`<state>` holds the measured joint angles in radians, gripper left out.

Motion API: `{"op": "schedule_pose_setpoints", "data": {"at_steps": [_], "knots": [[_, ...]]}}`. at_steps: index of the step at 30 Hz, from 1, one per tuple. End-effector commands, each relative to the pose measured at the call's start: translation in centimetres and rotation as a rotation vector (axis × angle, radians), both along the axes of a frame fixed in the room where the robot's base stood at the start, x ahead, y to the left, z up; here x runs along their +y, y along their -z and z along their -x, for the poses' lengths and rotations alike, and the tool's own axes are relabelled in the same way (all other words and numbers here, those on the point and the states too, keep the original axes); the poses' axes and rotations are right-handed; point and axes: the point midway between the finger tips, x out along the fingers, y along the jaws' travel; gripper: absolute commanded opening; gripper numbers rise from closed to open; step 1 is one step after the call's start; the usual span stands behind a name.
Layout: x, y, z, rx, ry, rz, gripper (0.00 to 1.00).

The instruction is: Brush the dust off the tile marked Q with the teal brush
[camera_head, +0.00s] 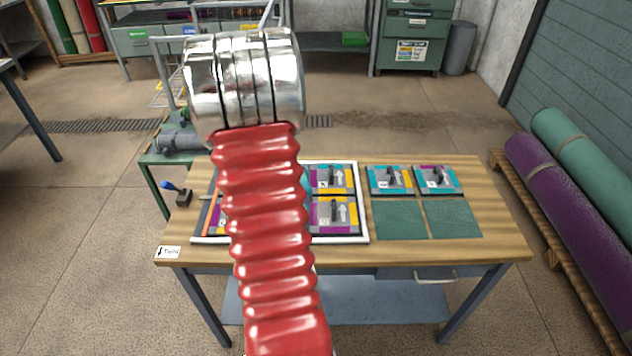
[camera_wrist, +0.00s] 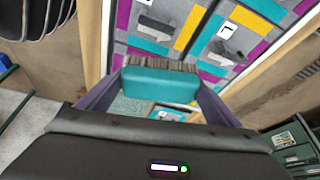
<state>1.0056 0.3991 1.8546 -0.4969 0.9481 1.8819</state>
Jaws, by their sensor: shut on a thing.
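My gripper (camera_wrist: 158,92) is shut on the teal brush (camera_wrist: 160,85) in the wrist view. The brush's dark bristles lie along its far side, close to the patterned tiles; I cannot tell whether they touch. Two tiles, one at the left (camera_wrist: 160,25) and one at the right (camera_wrist: 238,42), show purple, teal, yellow and grey patches. The letters are too small to read, so I cannot pick out Q.
Two more tiles (camera_head: 378,186) (camera_head: 428,187) stand right of the tray, behind two dark green squares (camera_head: 398,220) (camera_head: 452,219). A blue-handled tool (camera_head: 172,187) stands at the table's left edge. The table's right front is clear.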

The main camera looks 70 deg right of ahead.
Motion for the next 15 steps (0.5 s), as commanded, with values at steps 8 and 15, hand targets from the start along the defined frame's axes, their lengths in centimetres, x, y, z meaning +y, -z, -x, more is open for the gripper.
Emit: {"op": "schedule_pose_setpoints", "data": {"at_steps": [8, 15], "knots": [[-1.8, -0.4, 4.9, 0.000, 0.212, 0.000, 0.59], [-1.8, -0.4, 5.1, 0.000, 0.220, -0.001, 0.59]]}}
